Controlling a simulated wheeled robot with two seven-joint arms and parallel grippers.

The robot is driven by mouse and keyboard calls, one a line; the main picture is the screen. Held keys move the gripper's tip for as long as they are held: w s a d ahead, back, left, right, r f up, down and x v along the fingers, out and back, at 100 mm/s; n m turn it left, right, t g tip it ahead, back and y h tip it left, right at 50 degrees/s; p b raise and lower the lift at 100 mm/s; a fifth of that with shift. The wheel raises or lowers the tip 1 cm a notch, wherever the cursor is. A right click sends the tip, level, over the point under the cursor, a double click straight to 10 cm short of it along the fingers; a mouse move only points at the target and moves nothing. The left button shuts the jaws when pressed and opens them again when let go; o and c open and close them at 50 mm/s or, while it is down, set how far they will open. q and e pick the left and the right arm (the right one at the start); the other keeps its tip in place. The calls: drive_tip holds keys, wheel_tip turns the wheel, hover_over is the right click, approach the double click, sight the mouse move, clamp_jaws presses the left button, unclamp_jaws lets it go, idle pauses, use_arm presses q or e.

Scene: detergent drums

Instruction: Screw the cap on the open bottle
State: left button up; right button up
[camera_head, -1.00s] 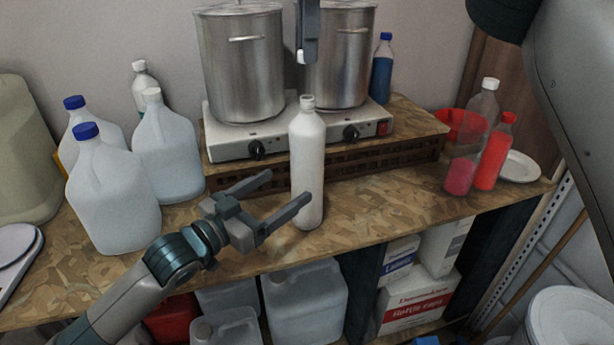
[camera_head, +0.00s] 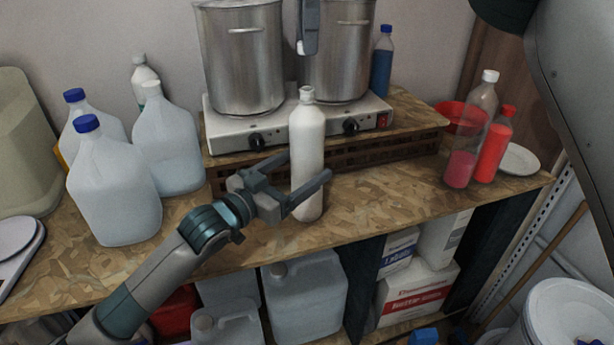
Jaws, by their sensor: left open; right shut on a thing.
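The open bottle (camera_head: 307,140) is white and stands upright at the front middle of the wooden bench, its bare neck facing up. My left gripper (camera_head: 304,170) is open at the bottle's lower half. One finger is at the left behind it and the other passes in front on the right; I cannot tell whether they touch it. My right gripper (camera_head: 308,40) points down above the bottle, in front of the pots. It is shut on a small white cap (camera_head: 300,47), held a little above the neck and apart from it. The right fingertips are largely hidden.
A hot plate (camera_head: 225,138) with two steel pots (camera_head: 240,65) stands behind the bottle. Several jugs (camera_head: 110,190) stand at left. A red bottle (camera_head: 494,150), a clear bottle (camera_head: 482,105) and a plate (camera_head: 520,160) are at right.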

use_arm(q)
drive_tip(key=shift+x, duration=2.9)
drive_tip(key=shift+c, duration=0.4)
drive_tip(key=c, duration=1.5)
use_arm(e)
drive_tip(key=shift+f, duration=2.45)
